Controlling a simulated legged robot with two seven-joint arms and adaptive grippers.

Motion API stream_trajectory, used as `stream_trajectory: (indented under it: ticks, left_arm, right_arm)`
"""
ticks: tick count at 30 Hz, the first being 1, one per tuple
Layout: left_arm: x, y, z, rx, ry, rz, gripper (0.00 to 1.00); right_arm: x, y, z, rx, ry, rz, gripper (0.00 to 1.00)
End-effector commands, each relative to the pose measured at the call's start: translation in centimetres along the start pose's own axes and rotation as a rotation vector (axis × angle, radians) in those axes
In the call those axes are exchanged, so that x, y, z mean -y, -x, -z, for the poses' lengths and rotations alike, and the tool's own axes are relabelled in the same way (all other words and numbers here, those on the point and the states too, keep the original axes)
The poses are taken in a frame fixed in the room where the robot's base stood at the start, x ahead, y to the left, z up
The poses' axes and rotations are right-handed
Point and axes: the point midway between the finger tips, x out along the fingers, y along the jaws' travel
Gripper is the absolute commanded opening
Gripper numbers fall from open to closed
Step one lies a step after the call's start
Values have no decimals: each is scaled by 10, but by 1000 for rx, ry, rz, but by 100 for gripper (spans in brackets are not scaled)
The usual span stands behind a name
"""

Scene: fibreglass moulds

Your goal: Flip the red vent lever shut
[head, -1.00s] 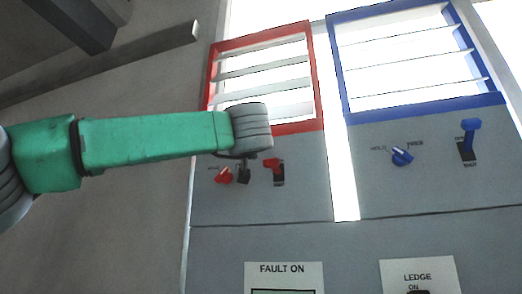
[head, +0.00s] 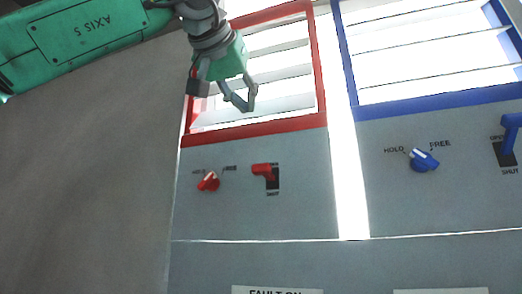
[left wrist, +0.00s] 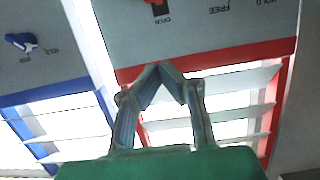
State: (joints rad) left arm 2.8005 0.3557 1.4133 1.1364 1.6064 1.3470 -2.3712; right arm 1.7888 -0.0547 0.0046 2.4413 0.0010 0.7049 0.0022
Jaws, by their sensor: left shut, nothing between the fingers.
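The red vent lever (head: 263,170) is on the grey panel below the red-framed vent (head: 255,133). Its handle sits at the upper end of its dark slot, by the OPEN marking, with SHUT printed below. In the left wrist view only part of the red lever (left wrist: 157,3) shows at the top edge. The red vent's slats stand apart with bright light between them. My left gripper (head: 223,95) is in front of the red vent, above and left of the lever and clear of it. In the left wrist view its fingertips (left wrist: 161,68) meet, empty. My right gripper is out of view.
A red HOLD/FREE knob (head: 208,182) sits left of the lever; its pointer slants up to the right. A blue-framed vent (head: 440,105), blue knob (head: 424,161) and blue lever (head: 510,130) are to the right. The panel around the red lever is clear.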

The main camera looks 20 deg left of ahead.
Motion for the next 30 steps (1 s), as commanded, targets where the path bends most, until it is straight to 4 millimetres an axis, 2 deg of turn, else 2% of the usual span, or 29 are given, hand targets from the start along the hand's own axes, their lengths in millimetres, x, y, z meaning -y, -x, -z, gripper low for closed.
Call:
stream_trajectory:
  ticks: [7,18,24,30]
  left_arm:
    - [0,-26,0,5,1,2,0]
    - [0,-104,0,4,1,3,0]
    - [1,-106,-26,0,-2,2,0]
    - [1,-109,-38,0,1,2,0]
  right_arm:
    - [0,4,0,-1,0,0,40]
    - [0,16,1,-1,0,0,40]
    - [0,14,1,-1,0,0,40]
    - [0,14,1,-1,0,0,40]
